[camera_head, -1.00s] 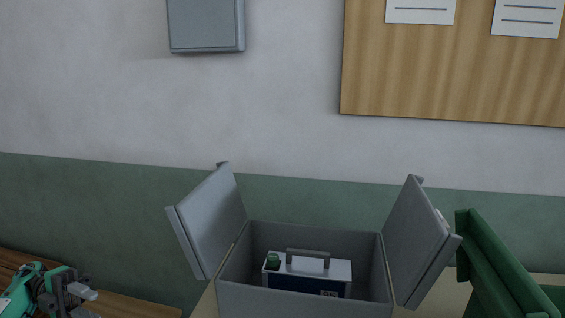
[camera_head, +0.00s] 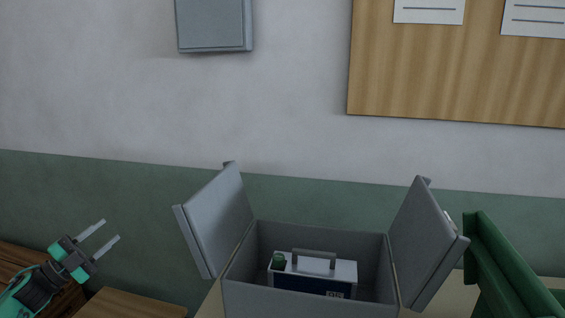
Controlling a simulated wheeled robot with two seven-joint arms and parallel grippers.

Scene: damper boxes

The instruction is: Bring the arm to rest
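My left gripper (camera_head: 109,231) is at the lower left. Its two fingers are spread apart and point up and to the right, with nothing between them. It is well to the left of the grey box and apart from it. My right gripper does not show in the head view.
A grey box (camera_head: 308,299) with two raised flaps stands at the lower middle. Inside is a white and dark blue case (camera_head: 340,274) with a grey handle. A green container (camera_head: 503,268) is at the right. Wooden surfaces (camera_head: 132,304) lie at the lower left.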

